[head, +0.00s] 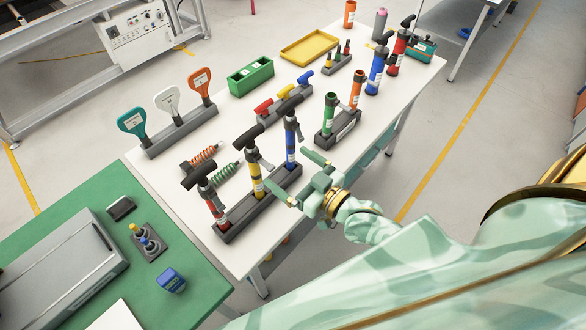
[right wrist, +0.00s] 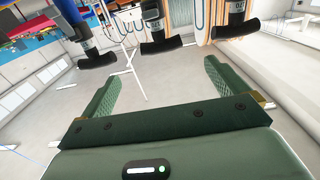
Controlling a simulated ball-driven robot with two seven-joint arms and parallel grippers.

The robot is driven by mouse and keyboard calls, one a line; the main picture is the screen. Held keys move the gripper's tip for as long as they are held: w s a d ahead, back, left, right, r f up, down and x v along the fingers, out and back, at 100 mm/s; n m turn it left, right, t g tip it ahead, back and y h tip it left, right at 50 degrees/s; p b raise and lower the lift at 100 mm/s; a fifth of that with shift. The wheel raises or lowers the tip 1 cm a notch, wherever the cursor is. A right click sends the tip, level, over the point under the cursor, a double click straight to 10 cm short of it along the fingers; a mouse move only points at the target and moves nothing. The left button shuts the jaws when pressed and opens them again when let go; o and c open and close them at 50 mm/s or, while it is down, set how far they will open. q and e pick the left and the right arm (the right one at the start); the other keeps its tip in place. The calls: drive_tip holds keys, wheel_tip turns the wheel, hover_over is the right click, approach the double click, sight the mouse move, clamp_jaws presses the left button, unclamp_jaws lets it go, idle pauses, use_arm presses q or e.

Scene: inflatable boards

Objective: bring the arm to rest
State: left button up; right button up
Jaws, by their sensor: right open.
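My right gripper (head: 300,178) is open and empty. Its arm comes in from the right, and its two green fingers are spread beside the front rack of pumps. The rack (head: 262,205) is dark grey and holds a red pump (head: 217,206), a yellow pump (head: 257,182) and a blue pump (head: 291,146), all upright with black T-handles. In the right wrist view the open fingers (right wrist: 163,78) have nothing between them, and three black pump handles (right wrist: 160,45) show beyond them, upside down. My left gripper is not in view.
The white table (head: 150,178) also holds a rack of paddle-shaped tools (head: 180,130), a green box (head: 251,77), a yellow tray (head: 310,46) and more pumps (head: 376,72). A green table (head: 190,255) adjoins at the lower left. Floor (head: 450,190) right of the table is clear.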

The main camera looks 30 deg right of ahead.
idle(0.4)
drive_tip(key=s+d+f+g+h+b, duration=0.1)
drive_tip(key=s+d+f+g+h, duration=0.3)
drive_tip(key=f, duration=0.7)
drive_tip(key=s+d+f+g+y+b, duration=0.15)
drive_tip(key=s+f, duration=0.35)
drive_tip(key=f, duration=0.7)
drive_tip(key=s+d+f+g+h+b, duration=0.25)
drive_tip(key=s+f+g, duration=0.2)
drive_tip(key=f, duration=0.65)
drive_tip(key=s+a+f+g+b, duration=0.1)
drive_tip(key=s+f+g+b, duration=0.2)
drive_tip(key=s+f, duration=0.6)
drive_tip(key=s+a+f+g+h+b, duration=0.1)
drive_tip(key=s+a+f+g+b, duration=0.1)
drive_tip(key=s+f, duration=0.8)
drive_tip(key=s+g+b, duration=0.1)
drive_tip(key=s+b, duration=0.1)
drive_tip(key=s, duration=0.1)
drive_tip(key=shift+s+f, duration=0.25)
drive_tip(key=shift+s, duration=0.05)
